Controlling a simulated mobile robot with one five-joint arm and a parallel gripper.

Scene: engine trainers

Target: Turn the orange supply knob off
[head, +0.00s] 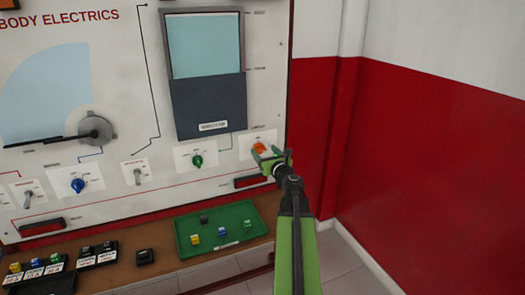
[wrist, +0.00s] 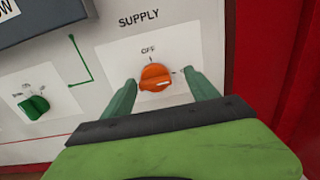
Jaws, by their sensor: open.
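The orange supply knob (wrist: 155,78) sits on a white plate on the panel, under the printed word SUPPLY. An OFF mark is above it. The pale line on the knob points to the right, not up at OFF. In the head view the knob (head: 260,148) shows just above my gripper (head: 268,158). My green gripper (wrist: 160,90) is open, with one finger on each side of the knob. I cannot tell whether the fingers touch it. The mark at the right is partly hidden by the right finger.
A green knob (wrist: 36,106) is to the left on its own plate. A blue knob (head: 78,185) and toggle switches are farther left. A green tray (head: 216,243) with several small coloured pieces lies on the wooden ledge (head: 170,268). A red wall (head: 430,170) stands to the right.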

